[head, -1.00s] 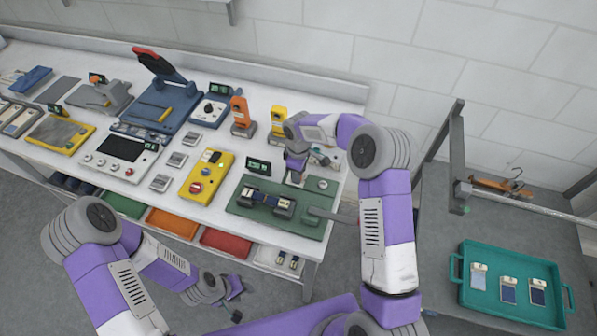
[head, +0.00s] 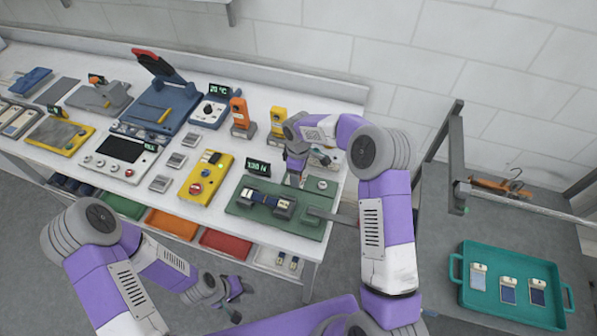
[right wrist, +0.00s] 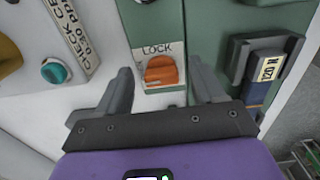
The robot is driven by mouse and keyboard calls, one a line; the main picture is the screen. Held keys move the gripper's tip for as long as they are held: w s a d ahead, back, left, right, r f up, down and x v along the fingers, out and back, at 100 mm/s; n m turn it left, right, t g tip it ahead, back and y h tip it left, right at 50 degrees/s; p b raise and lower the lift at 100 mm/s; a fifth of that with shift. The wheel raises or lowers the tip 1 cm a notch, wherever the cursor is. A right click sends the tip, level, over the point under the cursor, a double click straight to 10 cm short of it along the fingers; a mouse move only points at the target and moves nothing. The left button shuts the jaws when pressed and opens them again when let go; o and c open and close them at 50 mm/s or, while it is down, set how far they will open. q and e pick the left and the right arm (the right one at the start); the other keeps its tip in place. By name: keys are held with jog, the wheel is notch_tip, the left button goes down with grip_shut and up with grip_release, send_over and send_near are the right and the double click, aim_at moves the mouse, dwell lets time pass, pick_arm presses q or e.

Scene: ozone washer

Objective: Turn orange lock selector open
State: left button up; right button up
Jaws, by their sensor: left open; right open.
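The orange lock selector (right wrist: 161,71) sits on a white plate marked LOCK on a green panel (right wrist: 157,23) in the right wrist view. Its raised grip looks roughly crosswise in that picture. My right gripper (right wrist: 160,66) is open, with one finger on each side of the selector and gaps showing; I cannot tell its depth exactly. In the head view, my right arm (head: 388,215) reaches over the green fixture (head: 253,212) and hides the selector. My left gripper (head: 235,300) is open and empty in front of the bench, low over the floor.
In the right wrist view, a teal knob (right wrist: 54,71) lies left and a dark clamp holding a labelled part (right wrist: 268,68) lies right. In the head view, orange (head: 239,112) and yellow (head: 278,121) devices stand behind the fixture. A teal tray (head: 500,312) stands far right.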

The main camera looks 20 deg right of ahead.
notch_tip(320, 180, up, 8)
jog(key=shift+f, duration=0.2)
dwell(0.7)
